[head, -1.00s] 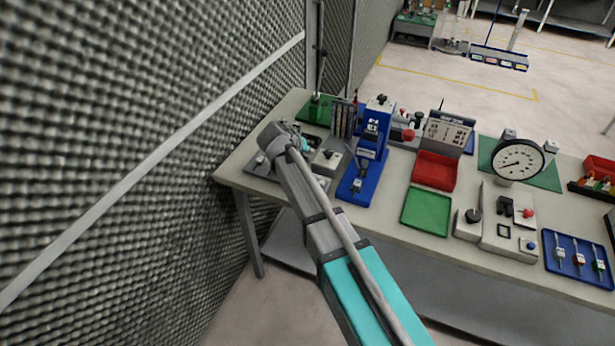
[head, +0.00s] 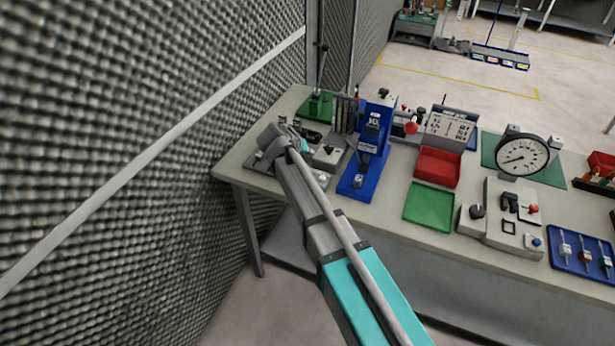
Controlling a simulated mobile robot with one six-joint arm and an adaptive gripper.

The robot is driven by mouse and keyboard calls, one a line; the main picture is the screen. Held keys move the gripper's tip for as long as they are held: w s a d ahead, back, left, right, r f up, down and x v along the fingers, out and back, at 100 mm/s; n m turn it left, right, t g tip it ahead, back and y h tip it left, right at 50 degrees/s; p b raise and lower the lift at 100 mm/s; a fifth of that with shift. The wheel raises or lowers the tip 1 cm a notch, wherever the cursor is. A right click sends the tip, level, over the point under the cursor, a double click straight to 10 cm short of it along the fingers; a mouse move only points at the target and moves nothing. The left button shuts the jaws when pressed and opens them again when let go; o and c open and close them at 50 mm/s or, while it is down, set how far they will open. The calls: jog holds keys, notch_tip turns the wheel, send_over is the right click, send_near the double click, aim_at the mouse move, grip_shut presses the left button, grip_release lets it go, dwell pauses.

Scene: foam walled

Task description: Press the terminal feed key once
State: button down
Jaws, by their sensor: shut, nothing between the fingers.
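My gripper (head: 279,145) is at the far left end of the bench, low over a dark grey station. My wrist covers most of it; the fingers are hard to see, and it carries nothing that shows. Beside it on the right is a small light grey box (head: 327,158) with a dark knob, and a small pale round part (head: 320,180) shows near the front. A blue press (head: 375,140) stands further right on a blue base. I cannot make out which part is the terminal feed key, or whether my gripper touches anything.
A textured foam wall (head: 130,150) rises close on the left. A green-based lever tool (head: 316,106) stands behind my gripper. A red bin (head: 438,167), a green tray (head: 430,204), a dial gauge (head: 523,156) and a grey control panel (head: 514,226) fill the bench to the right.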

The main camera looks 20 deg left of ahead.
jog(key=shift+f+b, duration=2.65)
jog(key=shift+f, duration=0.35)
jog(key=shift+f, duration=0.15)
jog(key=shift+f+b, duration=0.25)
jog(key=shift+b, duration=0.2)
jog(key=shift+f+b, duration=0.5)
jog(key=shift+r, duration=0.1)
dwell(0.6)
jog(key=shift+r+p, duration=0.85)
jog(key=shift+p, duration=0.15)
jog(key=shift+r+p, duration=2.5)
